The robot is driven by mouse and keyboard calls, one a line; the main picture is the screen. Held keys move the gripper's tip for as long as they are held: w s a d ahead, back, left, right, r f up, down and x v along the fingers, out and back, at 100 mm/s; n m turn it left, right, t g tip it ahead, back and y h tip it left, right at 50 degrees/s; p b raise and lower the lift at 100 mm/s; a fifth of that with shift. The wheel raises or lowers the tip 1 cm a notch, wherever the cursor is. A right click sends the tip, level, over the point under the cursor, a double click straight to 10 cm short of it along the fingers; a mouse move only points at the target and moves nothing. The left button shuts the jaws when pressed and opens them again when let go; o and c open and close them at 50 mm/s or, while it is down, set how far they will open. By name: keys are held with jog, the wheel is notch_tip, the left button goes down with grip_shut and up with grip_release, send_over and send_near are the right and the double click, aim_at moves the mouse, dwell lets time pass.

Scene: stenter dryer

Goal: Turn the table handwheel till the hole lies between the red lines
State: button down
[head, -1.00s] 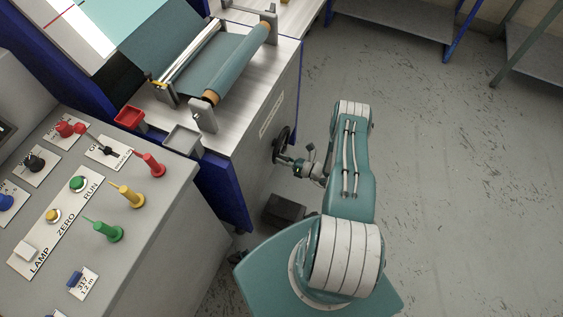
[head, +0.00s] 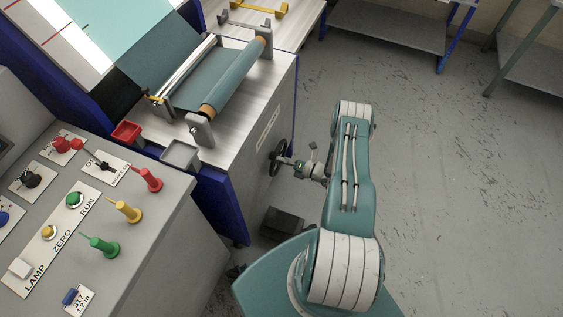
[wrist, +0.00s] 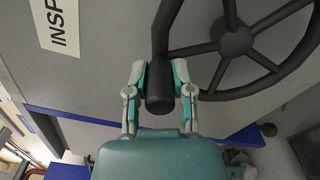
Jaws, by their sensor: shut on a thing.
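The table handwheel (head: 275,157) is a dark spoked wheel on the side of the grey machine cabinet. In the wrist view its rim and spokes (wrist: 232,42) fill the upper right. My gripper (head: 291,163) is at the wheel. In the wrist view my gripper (wrist: 159,76) has its fingers shut on both sides of the wheel's dark handle knob (wrist: 159,103). Red lines (head: 53,36) cross the white lit panel at the upper left, beside teal cloth (head: 132,30). I cannot make out the hole.
A control desk with buttons and red, yellow and green pegs (head: 127,211) stands at the left. A dark box (head: 282,223) lies on the floor below the wheel. A cloth roller (head: 232,85) is on the cabinet top. The floor at right is clear.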

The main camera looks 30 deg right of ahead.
jog(key=shift+w+d+f, duration=0.1)
dwell(0.3)
jog(key=shift+c, duration=2.4)
grip_release()
jog(key=v, duration=1.2)
jog(key=shift+d, duration=0.1)
